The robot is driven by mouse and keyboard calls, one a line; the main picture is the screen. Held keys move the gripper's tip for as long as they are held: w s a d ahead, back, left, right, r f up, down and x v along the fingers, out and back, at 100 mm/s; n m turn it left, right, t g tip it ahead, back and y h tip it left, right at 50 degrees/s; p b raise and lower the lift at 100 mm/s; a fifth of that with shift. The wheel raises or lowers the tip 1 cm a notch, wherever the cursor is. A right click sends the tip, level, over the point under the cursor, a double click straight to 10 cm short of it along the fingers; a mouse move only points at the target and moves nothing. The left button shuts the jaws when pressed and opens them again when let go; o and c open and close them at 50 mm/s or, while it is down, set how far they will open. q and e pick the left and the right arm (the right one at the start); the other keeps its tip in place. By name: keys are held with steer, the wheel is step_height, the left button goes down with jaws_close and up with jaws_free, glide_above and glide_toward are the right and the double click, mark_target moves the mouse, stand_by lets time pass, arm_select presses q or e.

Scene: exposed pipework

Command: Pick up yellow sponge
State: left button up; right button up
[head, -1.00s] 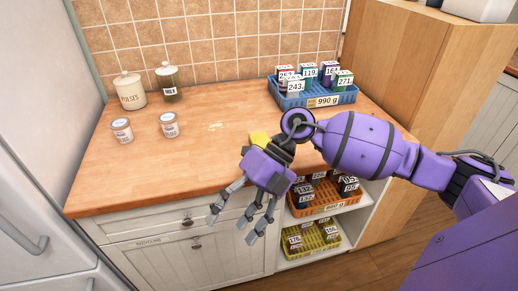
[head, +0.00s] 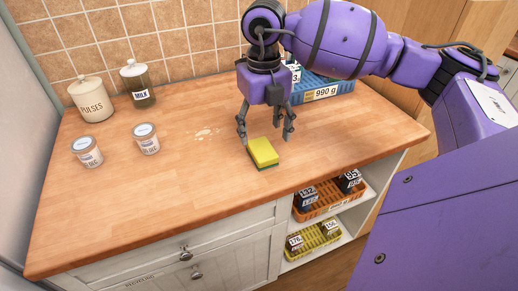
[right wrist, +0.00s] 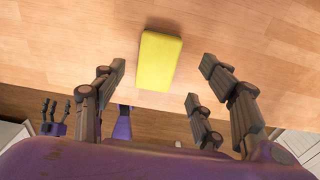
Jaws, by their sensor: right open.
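The yellow sponge (head: 263,151) with a green underside lies on the wooden counter, near its front edge. My right gripper (head: 265,136) points down over the counter, right by the sponge, with its fingers spread. In the right wrist view the sponge (right wrist: 158,61) lies ahead of and between the open fingers (right wrist: 165,88), and no finger grips it. My left gripper is not in the head view; a hand-like gripper (right wrist: 54,117) shows small at the left of the right wrist view, its state unclear.
Two jars, PULSES (head: 91,99) and MILK (head: 138,84), stand at the back left, with two small tins (head: 87,152) (head: 145,138) before them. A blue basket (head: 325,92) is behind my right arm. Orange (head: 322,205) and yellow (head: 318,240) baskets sit on shelves below.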

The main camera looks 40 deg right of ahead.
mark_target(262, 148)
steer(key=f, duration=0.5)
steer(key=shift+s+a+f+p, duration=0.15)
steer(key=shift+s+a+p, duration=0.05)
steer(key=shift+p, duration=0.1)
steer(key=shift+c, duration=0.4)
steer(key=c, duration=0.9)
steer(key=shift+c, duration=0.2)
